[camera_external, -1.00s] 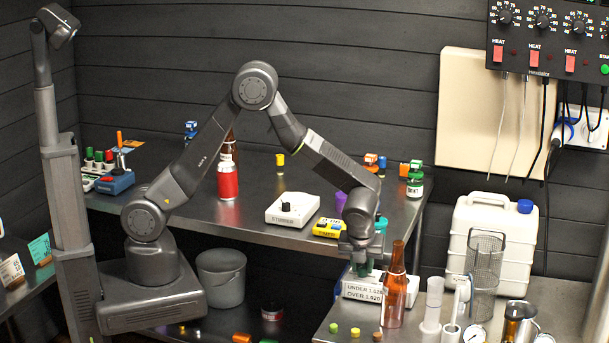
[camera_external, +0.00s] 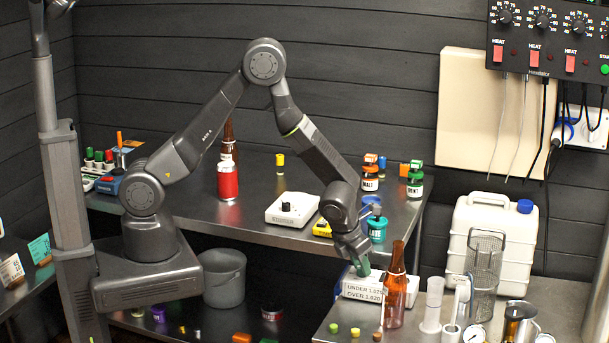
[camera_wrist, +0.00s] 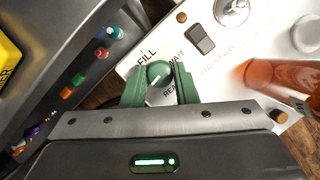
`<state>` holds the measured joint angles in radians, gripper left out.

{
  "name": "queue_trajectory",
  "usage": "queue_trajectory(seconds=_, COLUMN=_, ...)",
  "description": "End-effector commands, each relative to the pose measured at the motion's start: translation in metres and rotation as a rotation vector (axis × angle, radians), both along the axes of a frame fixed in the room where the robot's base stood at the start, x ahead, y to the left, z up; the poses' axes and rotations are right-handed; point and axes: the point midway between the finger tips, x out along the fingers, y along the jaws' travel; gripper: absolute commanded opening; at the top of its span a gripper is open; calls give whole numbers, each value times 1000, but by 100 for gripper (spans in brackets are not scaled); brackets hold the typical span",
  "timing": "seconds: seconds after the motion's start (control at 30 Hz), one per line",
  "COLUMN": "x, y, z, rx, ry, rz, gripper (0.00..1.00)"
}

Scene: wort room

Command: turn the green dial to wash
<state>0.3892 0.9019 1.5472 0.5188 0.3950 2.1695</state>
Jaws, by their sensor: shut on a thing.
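The green dial (camera_wrist: 158,73) sits on a white panel (camera_wrist: 205,72) in the wrist view, with a pale pointer mark on its face. My gripper (camera_wrist: 160,84) is shut on it, one green finger on each side. Printed words beside it include FILL and what looks like WAIT; a third is partly hidden by a finger, and I cannot read WASH. In the external view my gripper (camera_external: 362,268) reaches down, tilted, to the back left of the white box (camera_external: 398,284); the dial cannot be made out there.
A brown bottle (camera_external: 394,290) stands close to the right of my gripper. A dark rocker switch (camera_wrist: 200,39) sits beside the dial. A teal-labelled jar (camera_external: 377,229) and a yellow timer (camera_external: 322,228) stand on the bench behind my wrist. Small coloured caps lie in front of the box.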

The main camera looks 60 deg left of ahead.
Motion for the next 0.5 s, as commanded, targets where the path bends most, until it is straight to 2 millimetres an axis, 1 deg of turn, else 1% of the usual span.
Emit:
queue_trajectory(seconds=0.2, x=-1, y=1, z=0, rx=0, ry=2, rz=-42, gripper=3)
queue_trajectory(seconds=0.5, x=-1, y=1, z=-1, rx=0, ry=2, rz=-51, gripper=3)
